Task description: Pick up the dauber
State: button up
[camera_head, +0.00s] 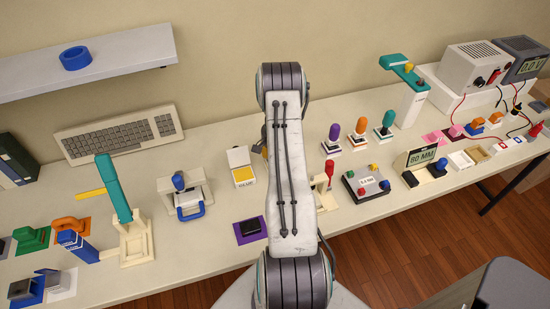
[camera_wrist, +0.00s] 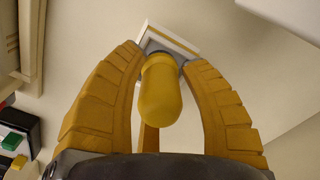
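A yellow dauber (camera_wrist: 160,92) with a rounded handle and a pale square base shows in the wrist view. In the head view my arm hides this dauber and most of my gripper.
Purple (camera_head: 333,135), orange (camera_head: 360,128) and teal (camera_head: 386,122) handled stampers stand right of my arm. A black button box (camera_head: 367,183) lies nearer the front. A small white box with yellow (camera_head: 242,172) stands left of my arm. A keyboard (camera_head: 118,134) is at the back left.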

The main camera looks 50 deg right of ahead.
grip_shut()
jog(key=shift+r, duration=0.15)
